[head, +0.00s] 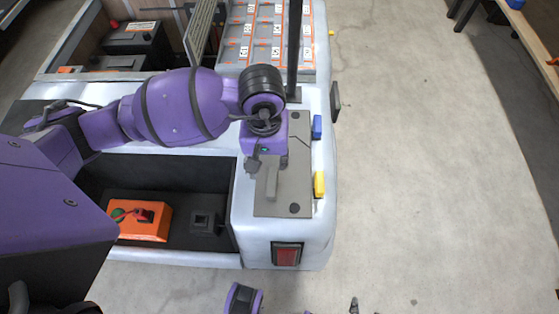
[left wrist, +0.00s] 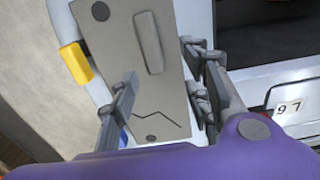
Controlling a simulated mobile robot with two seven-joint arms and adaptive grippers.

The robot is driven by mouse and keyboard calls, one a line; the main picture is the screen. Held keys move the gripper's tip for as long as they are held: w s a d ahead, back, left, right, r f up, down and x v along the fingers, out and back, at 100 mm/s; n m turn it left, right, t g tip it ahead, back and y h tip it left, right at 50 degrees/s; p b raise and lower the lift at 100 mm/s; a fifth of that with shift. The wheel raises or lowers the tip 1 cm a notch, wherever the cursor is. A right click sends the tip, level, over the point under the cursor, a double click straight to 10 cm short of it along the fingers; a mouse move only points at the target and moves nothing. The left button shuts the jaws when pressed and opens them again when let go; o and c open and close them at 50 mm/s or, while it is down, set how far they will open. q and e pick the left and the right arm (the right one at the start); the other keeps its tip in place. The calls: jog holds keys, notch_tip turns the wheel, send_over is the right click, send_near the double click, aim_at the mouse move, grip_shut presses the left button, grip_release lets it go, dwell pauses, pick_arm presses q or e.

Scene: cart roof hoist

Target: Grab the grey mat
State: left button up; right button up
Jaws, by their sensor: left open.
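The grey mat (head: 299,177) is a flat grey panel with a raised bar and dark round spots, lying on the cart's white corner. It fills the middle of the left wrist view (left wrist: 165,100), where a dark zigzag line shows near its lower end. My left gripper (head: 268,163) is over the mat, open, with its fingers pointing toward the raised bar. In the left wrist view its fingers (left wrist: 163,62) stand apart with nothing between them but the mat's surface below. Contact cannot be told. Dark tips at the bottom edge of the head view (head: 354,305) seem to be my right gripper, mostly cut off.
A blue block (head: 317,127) and a yellow block (head: 320,184) sit on the cart's edge beside the mat. A dark post (head: 294,50) rises behind. An orange box (head: 144,220) lies in the recess at left. The floor on the right (head: 430,180) is clear.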

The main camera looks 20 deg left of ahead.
aim_at(272, 174)
pick_arm(q)
jog(key=f, duration=0.3)
jog(key=d+f, duration=0.1)
jog(key=f, duration=0.1)
jog(key=shift+f, duration=0.35)
grip_shut()
